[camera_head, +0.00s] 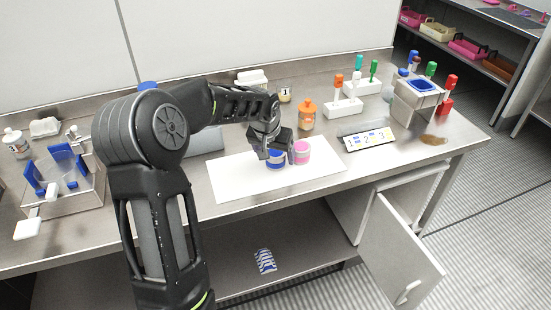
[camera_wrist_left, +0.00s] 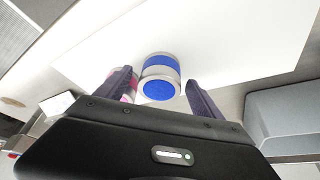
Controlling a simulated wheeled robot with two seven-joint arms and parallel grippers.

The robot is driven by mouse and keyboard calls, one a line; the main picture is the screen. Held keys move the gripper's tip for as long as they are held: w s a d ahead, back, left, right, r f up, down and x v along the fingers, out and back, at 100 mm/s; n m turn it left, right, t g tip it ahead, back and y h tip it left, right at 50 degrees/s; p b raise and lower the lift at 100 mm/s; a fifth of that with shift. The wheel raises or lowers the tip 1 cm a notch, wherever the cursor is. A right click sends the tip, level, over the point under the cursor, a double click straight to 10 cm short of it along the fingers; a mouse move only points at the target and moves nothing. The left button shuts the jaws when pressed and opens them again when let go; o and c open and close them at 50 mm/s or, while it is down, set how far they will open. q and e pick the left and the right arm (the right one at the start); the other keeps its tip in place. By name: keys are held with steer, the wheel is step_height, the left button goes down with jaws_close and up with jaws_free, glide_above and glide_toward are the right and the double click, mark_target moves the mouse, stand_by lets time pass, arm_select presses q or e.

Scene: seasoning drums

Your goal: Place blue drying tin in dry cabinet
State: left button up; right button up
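The blue tin (camera_head: 276,164), blue with pale bands, stands on a white mat (camera_head: 232,178) on the steel bench. A pink tin (camera_head: 301,153) stands close on its right. My left gripper (camera_head: 273,152) is down over the blue tin and partly hides it. In the left wrist view the blue tin (camera_wrist_left: 159,88) lies between the fingers of my left gripper (camera_wrist_left: 160,80), with small gaps on both sides, so the gripper looks open. The pink tin is partly behind one finger there. A cabinet (camera_head: 412,200) under the bench at the right has its door (camera_head: 392,262) swung open. My right gripper is not in view.
An orange bottle (camera_head: 307,116), a numbered card (camera_head: 367,139) and white holders (camera_head: 345,106) with coloured-handled tools stand behind and right of the mat. A rack (camera_head: 68,185) with blue parts is at the left. The mat's front is clear. A striped item (camera_head: 265,260) lies on the lower shelf.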

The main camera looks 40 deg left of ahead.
mark_target(275, 153)
arm_select(q)
steer(key=c, duration=1.6)
step_height(275, 153, up, 10)
steer(key=shift+r+b, duration=0.1)
steer(key=shift+b, duration=0.35)
